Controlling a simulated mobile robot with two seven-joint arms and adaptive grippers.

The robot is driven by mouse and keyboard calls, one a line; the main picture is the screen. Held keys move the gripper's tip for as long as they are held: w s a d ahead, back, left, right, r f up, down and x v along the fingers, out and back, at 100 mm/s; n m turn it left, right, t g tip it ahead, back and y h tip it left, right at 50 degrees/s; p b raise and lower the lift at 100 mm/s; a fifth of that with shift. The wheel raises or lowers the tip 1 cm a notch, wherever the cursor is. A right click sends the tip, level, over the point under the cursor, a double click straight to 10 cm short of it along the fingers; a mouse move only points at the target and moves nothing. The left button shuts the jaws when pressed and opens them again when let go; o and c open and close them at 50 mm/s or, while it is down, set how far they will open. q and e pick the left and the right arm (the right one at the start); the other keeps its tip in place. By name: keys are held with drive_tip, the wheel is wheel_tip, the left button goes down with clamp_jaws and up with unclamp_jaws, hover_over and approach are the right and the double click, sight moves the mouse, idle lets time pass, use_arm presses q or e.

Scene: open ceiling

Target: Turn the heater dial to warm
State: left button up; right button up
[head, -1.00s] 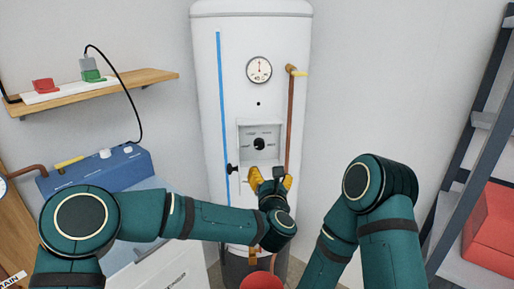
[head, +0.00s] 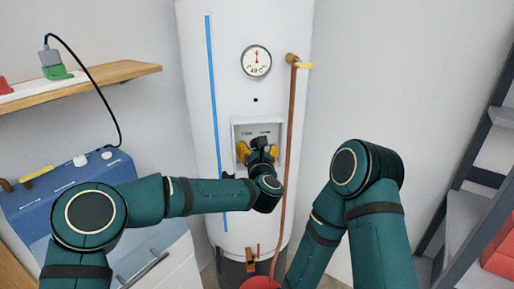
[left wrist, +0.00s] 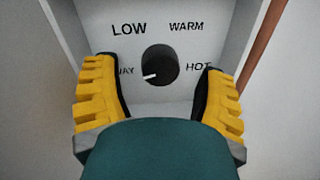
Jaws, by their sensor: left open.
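The heater (head: 192,70) is a tall white cylinder in the middle of the head view. Its recessed panel (head: 240,129) is partly covered by my left gripper (head: 258,151). In the left wrist view the black dial (left wrist: 161,65) has a white pointer (left wrist: 150,76) turned to the left, slightly down, toward a partly hidden label ending in "AY". LOW is at upper left, WARM at upper right, HOT at right. My left gripper (left wrist: 160,90) is open, its yellow fingers on either side of the dial with gaps. My right gripper is out of view.
A round gauge (head: 256,61) sits above the panel. A copper pipe (head: 289,150) with a yellow lever (head: 305,66) runs close along the panel's right side. A wooden shelf (head: 120,75) and blue box (head: 70,190) are at left, and a dark rack (head: 480,150) at right.

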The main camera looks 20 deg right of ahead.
use_arm(q)
drive_tip(key=shift+w+d, duration=0.2)
drive_tip(key=shift+w, duration=0.55)
drive_tip(key=shift+c, duration=0.2)
clamp_jaws()
